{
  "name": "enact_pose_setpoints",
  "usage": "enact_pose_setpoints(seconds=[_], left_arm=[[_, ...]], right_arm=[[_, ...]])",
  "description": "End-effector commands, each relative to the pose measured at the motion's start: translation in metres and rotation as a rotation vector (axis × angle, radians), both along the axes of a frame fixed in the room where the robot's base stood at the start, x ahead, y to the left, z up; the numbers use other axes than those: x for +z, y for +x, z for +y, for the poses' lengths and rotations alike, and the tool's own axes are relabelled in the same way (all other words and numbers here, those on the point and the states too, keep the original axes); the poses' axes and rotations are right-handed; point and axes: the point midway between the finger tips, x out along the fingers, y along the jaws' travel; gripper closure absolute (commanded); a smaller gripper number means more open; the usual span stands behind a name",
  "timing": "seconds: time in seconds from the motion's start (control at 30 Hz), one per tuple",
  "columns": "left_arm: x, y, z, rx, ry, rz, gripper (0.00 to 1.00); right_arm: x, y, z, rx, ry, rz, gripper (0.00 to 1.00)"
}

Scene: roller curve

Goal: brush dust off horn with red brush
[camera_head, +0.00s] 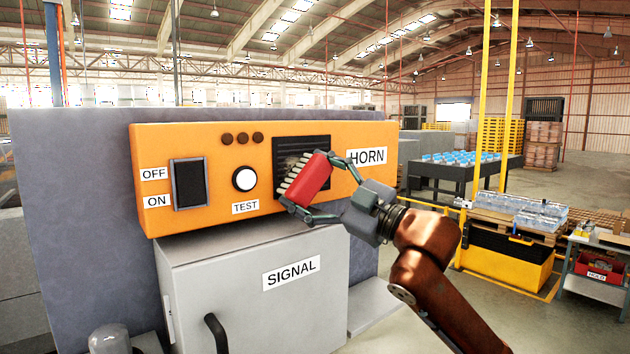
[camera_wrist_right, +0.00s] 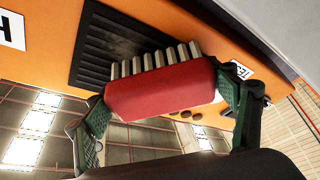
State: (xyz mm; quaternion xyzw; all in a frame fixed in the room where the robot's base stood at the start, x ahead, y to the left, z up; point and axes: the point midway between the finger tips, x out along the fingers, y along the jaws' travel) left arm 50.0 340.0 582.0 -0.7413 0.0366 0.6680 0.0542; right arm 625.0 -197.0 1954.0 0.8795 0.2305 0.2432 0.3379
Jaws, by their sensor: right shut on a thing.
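The horn (camera_head: 287,147) is a black slatted grille on an orange panel, beside the HORN label (camera_head: 367,157). Some greyish dust seems to show on its slats, partly behind the brush. My right gripper (camera_head: 322,186) is shut on the red brush (camera_head: 310,180), whose pale bristles point at the grille. In the right wrist view the brush (camera_wrist_right: 160,92) sits between both fingers, its bristles over or close to the lower part of the grille (camera_wrist_right: 115,45). I cannot tell whether the bristles touch it. My left gripper is not in view.
The orange panel (camera_head: 220,140) also carries a black OFF/ON switch (camera_head: 190,183) and a white TEST button (camera_head: 245,179). Below it stands a grey SIGNAL cabinet (camera_head: 230,295) with a dark handle (camera_head: 215,333). A yellow-framed station (camera_head: 507,258) stands at the right.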

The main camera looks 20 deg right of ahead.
Motion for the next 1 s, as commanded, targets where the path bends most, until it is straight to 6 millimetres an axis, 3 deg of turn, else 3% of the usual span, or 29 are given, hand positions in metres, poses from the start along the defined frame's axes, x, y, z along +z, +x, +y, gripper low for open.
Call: enact_pose_setpoints(seconds=[0.53, 1.0], left_arm=[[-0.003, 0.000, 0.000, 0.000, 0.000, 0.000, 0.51], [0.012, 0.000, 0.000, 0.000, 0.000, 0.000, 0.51]], right_arm=[[-0.001, -0.013, 0.033, 0.002, 0.000, 0.002, 0.48], [0.012, -0.012, 0.035, -0.001, 0.000, 0.002, 0.48]])
